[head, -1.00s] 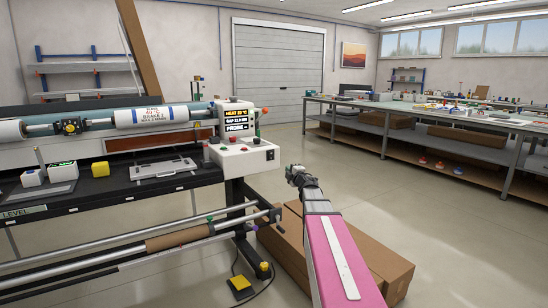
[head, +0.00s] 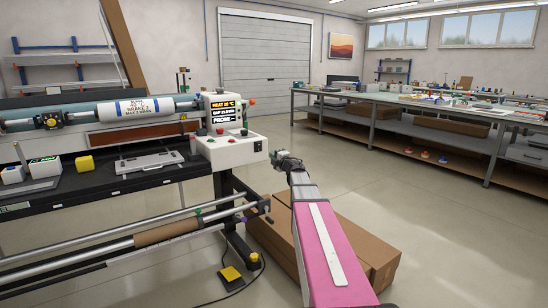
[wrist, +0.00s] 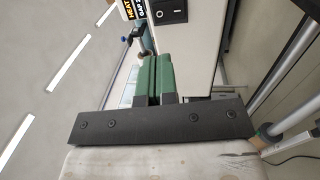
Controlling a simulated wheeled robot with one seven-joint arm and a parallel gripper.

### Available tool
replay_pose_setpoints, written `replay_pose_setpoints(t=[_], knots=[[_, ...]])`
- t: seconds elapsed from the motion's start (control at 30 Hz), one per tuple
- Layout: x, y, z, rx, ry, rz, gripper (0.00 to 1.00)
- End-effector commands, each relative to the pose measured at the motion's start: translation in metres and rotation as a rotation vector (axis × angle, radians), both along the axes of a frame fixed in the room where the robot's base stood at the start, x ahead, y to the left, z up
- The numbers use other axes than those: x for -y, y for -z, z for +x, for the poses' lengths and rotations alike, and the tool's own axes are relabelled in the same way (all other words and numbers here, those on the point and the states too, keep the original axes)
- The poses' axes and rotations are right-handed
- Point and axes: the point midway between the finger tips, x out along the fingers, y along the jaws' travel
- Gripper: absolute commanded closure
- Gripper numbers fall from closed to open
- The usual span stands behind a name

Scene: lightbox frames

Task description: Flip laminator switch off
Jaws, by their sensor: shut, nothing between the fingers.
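The laminator (head: 236,148) is a long machine at the left with a white control box at its right end. On the box's right side is a small black rocker switch (head: 258,146). The wrist view shows this switch (wrist: 170,10) at the top edge, with white marks; I cannot tell which side is pressed. My gripper (head: 279,156) is just right of the box, near the switch and apparently apart from it.
Cardboard boxes (head: 365,238) stand on the floor under my arm. A yellow foot pedal (head: 231,274) with a cable lies below the laminator. Metal roller bars (head: 165,232) run along its front. A long workbench (head: 420,118) stands at the right, with open floor between.

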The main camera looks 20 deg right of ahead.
Motion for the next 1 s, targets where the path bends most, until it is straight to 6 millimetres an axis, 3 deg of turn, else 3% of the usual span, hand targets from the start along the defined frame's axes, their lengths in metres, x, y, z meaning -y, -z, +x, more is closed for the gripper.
replay_pose_setpoints(t=[0.53,0.7,1.0], knots=[[-0.03,-0.011,0.096,0.0,0.0,0.001,1.0],[-0.035,-0.013,0.108,0.0,-0.001,0.001,1.0],[-0.035,-0.014,0.108,0.0,0.0,0.0,1.0]])
